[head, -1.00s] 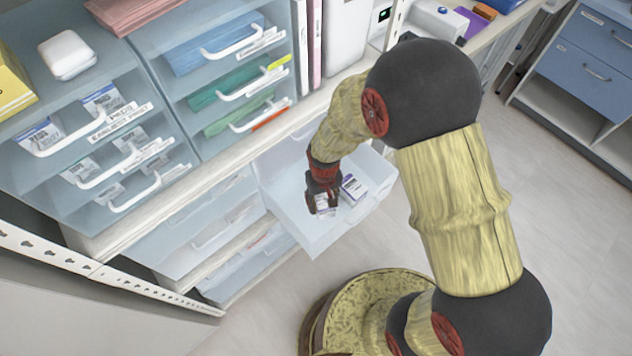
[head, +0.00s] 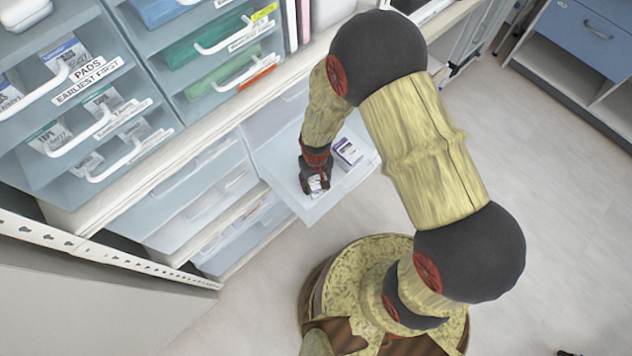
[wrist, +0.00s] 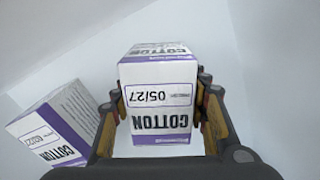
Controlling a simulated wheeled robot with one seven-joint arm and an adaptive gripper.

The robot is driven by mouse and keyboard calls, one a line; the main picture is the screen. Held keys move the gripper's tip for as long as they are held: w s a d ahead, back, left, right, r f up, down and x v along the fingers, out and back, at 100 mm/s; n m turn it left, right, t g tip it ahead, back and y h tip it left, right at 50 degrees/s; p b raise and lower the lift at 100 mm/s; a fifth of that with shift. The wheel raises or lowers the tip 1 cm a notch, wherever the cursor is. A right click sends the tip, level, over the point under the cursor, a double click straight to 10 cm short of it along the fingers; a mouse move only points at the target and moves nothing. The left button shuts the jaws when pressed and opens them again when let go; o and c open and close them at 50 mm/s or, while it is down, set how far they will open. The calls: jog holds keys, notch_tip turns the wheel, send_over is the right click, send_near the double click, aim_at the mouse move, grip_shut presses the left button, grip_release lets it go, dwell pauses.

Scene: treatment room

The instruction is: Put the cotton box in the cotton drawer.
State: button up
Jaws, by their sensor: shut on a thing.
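A white and purple cotton box (wrist: 158,95) marked 05/27 is between my gripper's fingers (wrist: 162,110) in the wrist view. My gripper (head: 316,185) is shut on it, low inside the open, pale translucent drawer (head: 284,172) in the head view. The held box (head: 318,184) is partly hidden by my gripper there. A second cotton box (wrist: 58,125), with a date label that looks like 02/27, lies tilted in view at the left. It also shows in the head view (head: 347,152), in the drawer beside my gripper. I cannot tell whether the held box touches the drawer floor.
Closed translucent drawers (head: 195,190) are left of the open one. Above stand bins with white handles, one labelled PADS (head: 90,70), and bins with green packs (head: 205,45). A blue drawer cabinet (head: 590,35) is at the far right.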

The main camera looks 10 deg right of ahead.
jog(key=o, duration=1.3)
jog(key=shift+f, duration=0.1)
jog(key=shift+c, duration=0.2)
notch_tip(320, 180, up, 12)
jog(key=p, duration=0.4)
jog(key=shift+r+p, duration=0.2)
jog(key=shift+p, duration=0.15)
jog(key=w+d+r+m+t, duration=0.1)
jog(key=d+r, duration=0.1)
jog(key=r, duration=0.8)
jog(key=d+r+t, duration=0.1)
jog(key=d+r, duration=0.2)
jog(key=r, duration=0.7)
jog(key=s+d+r+t, duration=0.1)
jog(key=s+d+r, duration=0.2)
jog(key=s+r, duration=0.3)
jog(key=s+d+r+m+t, duration=0.1)
jog(key=s+d+r+t, duration=0.1)
jog(key=s+r, duration=0.5)
notch_tip(320, 180, up, 4)
jog(key=shift+d+r+t, duration=0.15)
jog(key=shift+d+t, duration=0.15)
jog(key=shift+d, duration=0.6)
